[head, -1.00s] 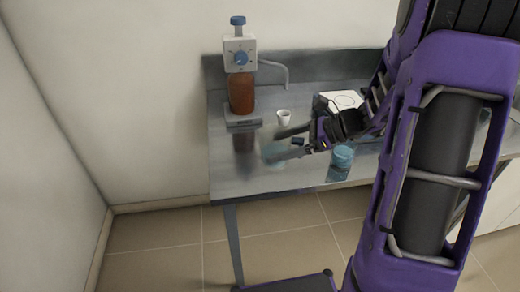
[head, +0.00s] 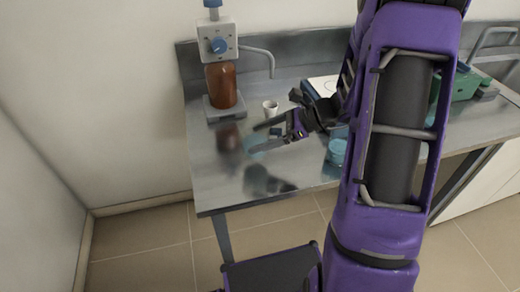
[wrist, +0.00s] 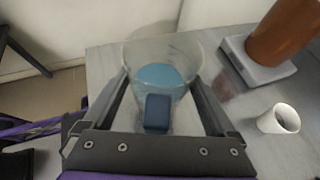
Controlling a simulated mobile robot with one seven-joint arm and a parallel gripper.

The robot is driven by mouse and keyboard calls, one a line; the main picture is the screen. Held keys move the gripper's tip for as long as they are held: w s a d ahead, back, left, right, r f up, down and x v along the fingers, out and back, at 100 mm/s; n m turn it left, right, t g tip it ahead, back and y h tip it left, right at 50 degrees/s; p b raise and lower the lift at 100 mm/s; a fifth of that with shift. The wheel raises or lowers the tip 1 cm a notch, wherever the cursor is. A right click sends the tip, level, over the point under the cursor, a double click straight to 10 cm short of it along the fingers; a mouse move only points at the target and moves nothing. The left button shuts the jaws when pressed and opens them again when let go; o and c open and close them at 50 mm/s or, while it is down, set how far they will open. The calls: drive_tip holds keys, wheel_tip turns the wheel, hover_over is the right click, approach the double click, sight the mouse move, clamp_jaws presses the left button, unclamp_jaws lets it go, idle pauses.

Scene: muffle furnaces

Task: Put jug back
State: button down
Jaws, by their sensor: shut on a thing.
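The jug (wrist: 193,62) is clear, with blue contents visible inside and a dark blue block, perhaps its handle, on the near side. In the wrist view my gripper (wrist: 163,90) is shut on it, one finger along each side. In the head view the jug (head: 257,146) is a faint bluish shape at my gripper (head: 262,136), over the left part of the metal table. A dark reflection lies on the tabletop below it. I cannot tell how far it is above the table.
A dispenser with an amber bottle (head: 221,86) stands at the table's back left. A small white cup (head: 270,107) is behind my gripper. A blue container (head: 337,151) stands to the right. A green item (head: 464,87) is at far right. The table's front left is clear.

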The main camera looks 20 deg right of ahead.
drive_tip(key=shift+f, duration=2)
drive_tip(key=shift+b, duration=0.3)
drive_tip(key=shift+f, duration=0.15)
unclamp_jaws()
drive_tip(key=shift+d+r, duration=0.25)
drive_tip(key=shift+r, duration=0.05)
drive_tip(key=p+v, duration=0.1)
drive_tip(key=v, duration=1)
drive_tip(key=shift+s, duration=0.2)
drive_tip(key=shift+d, duration=0.1)
